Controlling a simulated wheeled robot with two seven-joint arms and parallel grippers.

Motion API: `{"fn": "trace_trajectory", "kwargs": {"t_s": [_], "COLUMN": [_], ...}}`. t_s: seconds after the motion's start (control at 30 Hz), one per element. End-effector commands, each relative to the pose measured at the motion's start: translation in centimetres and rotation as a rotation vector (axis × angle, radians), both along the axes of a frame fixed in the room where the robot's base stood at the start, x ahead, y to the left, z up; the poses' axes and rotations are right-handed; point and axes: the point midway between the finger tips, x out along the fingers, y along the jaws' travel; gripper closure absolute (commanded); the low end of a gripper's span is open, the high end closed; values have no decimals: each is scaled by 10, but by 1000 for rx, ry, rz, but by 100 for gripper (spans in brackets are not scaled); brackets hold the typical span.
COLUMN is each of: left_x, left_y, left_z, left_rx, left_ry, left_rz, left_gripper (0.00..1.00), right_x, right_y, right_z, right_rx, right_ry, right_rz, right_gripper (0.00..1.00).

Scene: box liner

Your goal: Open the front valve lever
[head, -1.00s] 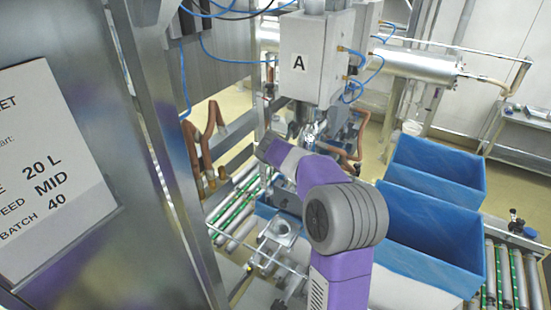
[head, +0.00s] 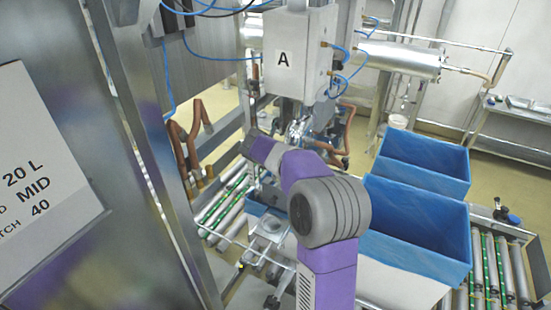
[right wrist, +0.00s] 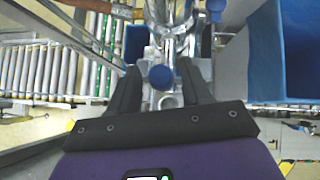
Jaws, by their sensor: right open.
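A blue round knob (right wrist: 161,78) shows in the right wrist view, in front of shiny metal valve parts (right wrist: 172,35). It looks like the end of a lever, but I cannot tell how far the lever is turned. My right gripper (right wrist: 160,67) is open, with its two dark fingers on either side of the knob; I cannot tell whether they touch it. In the head view my purple right arm (head: 328,270) reaches up to the filling head below the white box marked A (head: 297,55). It hides the knob there. My left gripper is not in view.
Two blue-lined boxes (head: 415,225) (head: 425,160) stand to the right of my arm. Roller conveyors (head: 490,270) run past them and on the left. A steel cabinet (head: 60,170) fills the left side. Brown hoses and blue tubes hang around the filling head.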

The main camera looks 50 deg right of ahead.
Motion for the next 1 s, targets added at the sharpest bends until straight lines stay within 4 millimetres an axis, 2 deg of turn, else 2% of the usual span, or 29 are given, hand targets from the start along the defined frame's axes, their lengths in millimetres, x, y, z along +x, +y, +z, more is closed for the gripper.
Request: {"fn": "trace_trajectory", "kwargs": {"t_s": [0.5, 1.0], "left_x": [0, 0], "left_y": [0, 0], "left_z": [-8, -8], "left_rx": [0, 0], "left_ry": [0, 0], "left_rz": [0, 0], "left_gripper": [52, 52], "right_x": [-18, -20], "right_y": [46, 49], "right_z": [49, 52], "right_rx": [0, 1], "right_ry": [-1, 1], "right_rz": [4, 2], "right_gripper": [52, 52]}}
